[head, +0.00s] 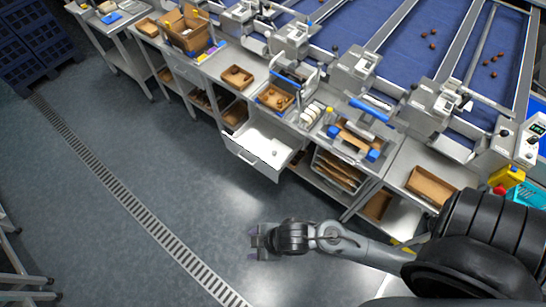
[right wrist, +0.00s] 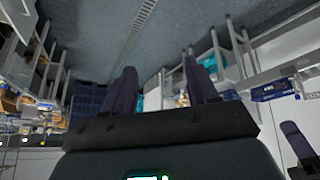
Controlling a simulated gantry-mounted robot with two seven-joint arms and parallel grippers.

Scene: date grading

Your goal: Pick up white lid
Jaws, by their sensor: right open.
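I cannot make out a white lid for certain. A small pale object (head: 275,153) lies inside the open white drawer (head: 242,154), too small to identify. Several whitish rounded pieces (head: 311,112) sit in a row on the counter above it. My right gripper (head: 256,242) is over the floor, below the drawer in the head view and well apart from it. In the right wrist view its two dark fingers (right wrist: 162,92) are spread with nothing between them. My left gripper is not in view.
The steel counter (head: 222,64) carries cardboard trays (head: 237,77), a larger cardboard box (head: 187,30) and grey machines (head: 355,72) beside blue conveyor belts (head: 405,40). The drawer sticks out over the floor. The grey floor (head: 150,190) with its drain grate (head: 130,203) is clear.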

